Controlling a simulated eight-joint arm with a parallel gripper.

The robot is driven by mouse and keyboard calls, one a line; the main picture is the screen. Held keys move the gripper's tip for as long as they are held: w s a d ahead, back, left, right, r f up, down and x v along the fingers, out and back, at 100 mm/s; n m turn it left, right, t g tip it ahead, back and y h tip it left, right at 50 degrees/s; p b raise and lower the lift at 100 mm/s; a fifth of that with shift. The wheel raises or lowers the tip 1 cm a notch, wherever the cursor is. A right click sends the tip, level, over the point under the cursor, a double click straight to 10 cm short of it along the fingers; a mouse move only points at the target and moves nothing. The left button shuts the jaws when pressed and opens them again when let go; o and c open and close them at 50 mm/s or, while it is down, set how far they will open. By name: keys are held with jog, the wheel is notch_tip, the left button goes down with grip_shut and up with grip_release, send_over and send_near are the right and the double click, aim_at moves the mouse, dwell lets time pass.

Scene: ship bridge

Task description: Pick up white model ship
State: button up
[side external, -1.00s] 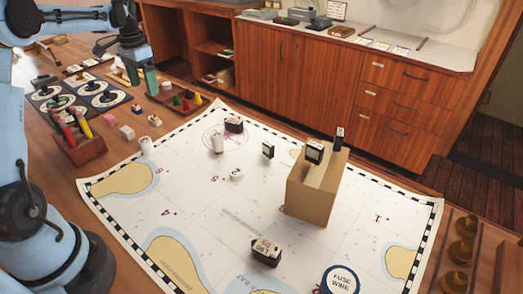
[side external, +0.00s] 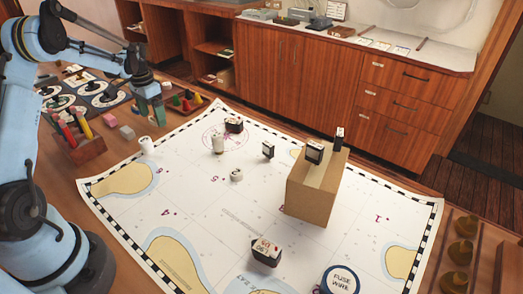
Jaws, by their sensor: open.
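My gripper (side external: 150,108) is at the upper left, fingers pointing down. It is open and looks empty, to the left of the upright white piece and apart from it.
A cardboard box (side external: 308,199) stands on the chart with dark blocks on top. Dark blocks (side external: 265,251) also sit on the chart. A wooden holder (side external: 85,148) with colored markers is left of my gripper. A round fuse wire tin (side external: 341,280) is at the front.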

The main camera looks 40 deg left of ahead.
jog(key=c, duration=1.1)
